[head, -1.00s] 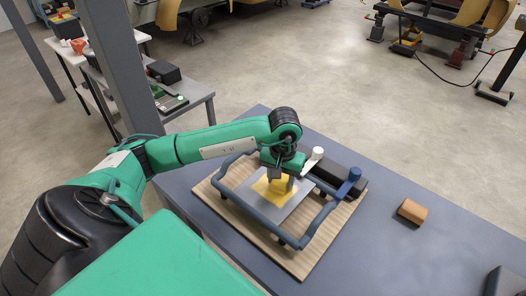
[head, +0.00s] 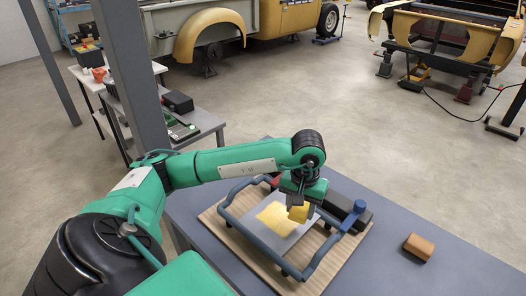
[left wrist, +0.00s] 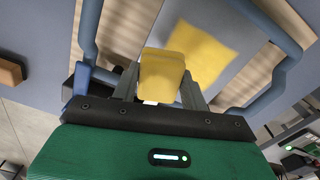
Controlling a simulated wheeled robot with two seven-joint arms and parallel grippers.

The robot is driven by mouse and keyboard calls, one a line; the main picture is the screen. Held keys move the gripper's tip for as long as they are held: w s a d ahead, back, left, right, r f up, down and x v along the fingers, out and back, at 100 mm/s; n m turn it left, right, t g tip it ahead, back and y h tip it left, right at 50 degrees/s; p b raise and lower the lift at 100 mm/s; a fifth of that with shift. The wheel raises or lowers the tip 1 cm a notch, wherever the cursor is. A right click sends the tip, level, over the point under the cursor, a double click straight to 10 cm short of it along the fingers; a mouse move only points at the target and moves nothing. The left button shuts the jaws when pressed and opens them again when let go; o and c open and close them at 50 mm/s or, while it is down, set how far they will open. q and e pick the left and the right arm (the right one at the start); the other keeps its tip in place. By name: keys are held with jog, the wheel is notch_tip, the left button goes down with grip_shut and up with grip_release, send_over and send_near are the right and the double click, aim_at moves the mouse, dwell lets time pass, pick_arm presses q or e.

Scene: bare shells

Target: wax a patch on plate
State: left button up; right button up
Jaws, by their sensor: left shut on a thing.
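A grey plate (head: 300,228) lies inside a blue-grey tubular frame (head: 240,228) on a wooden board (head: 222,228). A yellow patch (head: 273,217) covers much of the plate's middle; it also shows in the left wrist view (left wrist: 206,42). My left gripper (head: 299,206) is over the plate's right part, beside the patch. It is shut on a yellow block (left wrist: 162,75), which sits between the two fingers. I cannot tell whether the block's underside touches the plate. My right gripper is not in view.
A blue knob (head: 353,207) and a dark bar (head: 352,190) are at the frame's right end. An orange-brown block (head: 418,247) lies on the grey table (head: 385,262), with free surface around it. A post (head: 128,75) and side bench (head: 203,122) stand behind my left arm.

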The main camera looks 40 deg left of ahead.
pick_arm(q)
jog(key=shift+r+p, duration=0.5)
jog(key=shift+r, duration=1.1)
